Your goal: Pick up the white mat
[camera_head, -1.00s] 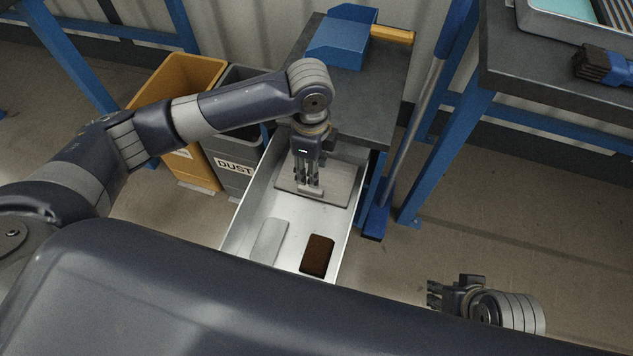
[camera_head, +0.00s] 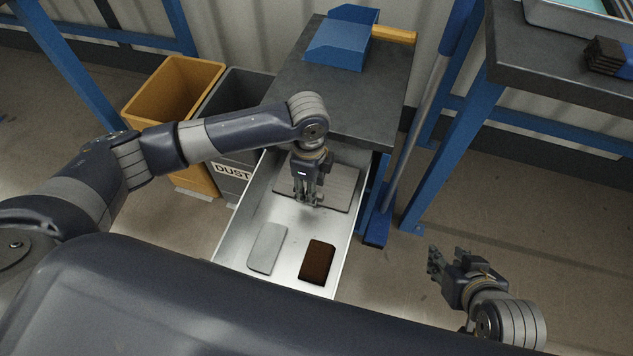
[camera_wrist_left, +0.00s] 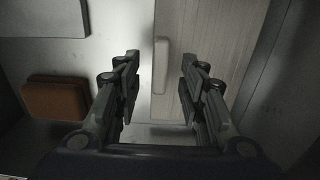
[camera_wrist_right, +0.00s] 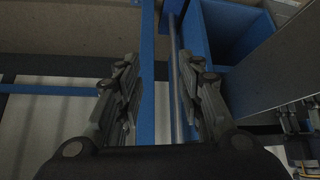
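A pale, ribbed flat mat (camera_head: 340,190) lies in the back of the open drawer, partly hidden by my left gripper (camera_head: 308,203). In the left wrist view the ribbed mat (camera_wrist_left: 215,45) has a light narrow bar (camera_wrist_left: 161,65) along one edge. That bar shows between the fingers of my left gripper (camera_wrist_left: 160,85), which are open and empty. A smaller plain light-grey pad (camera_head: 267,248) lies at the drawer's front left. Which of these is the white mat is unclear from colour alone. My right gripper (camera_head: 437,262) is open and empty, out over the floor at right.
The drawer (camera_head: 343,252) is pulled out of a dark-topped bench (camera_head: 345,110). A brown block (camera_head: 317,262) lies beside the grey pad. A yellow bin (camera_head: 165,95) and a grey dust bin (camera_head: 232,178) stand left. A blue-legged table (camera_head: 463,145) stands right.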

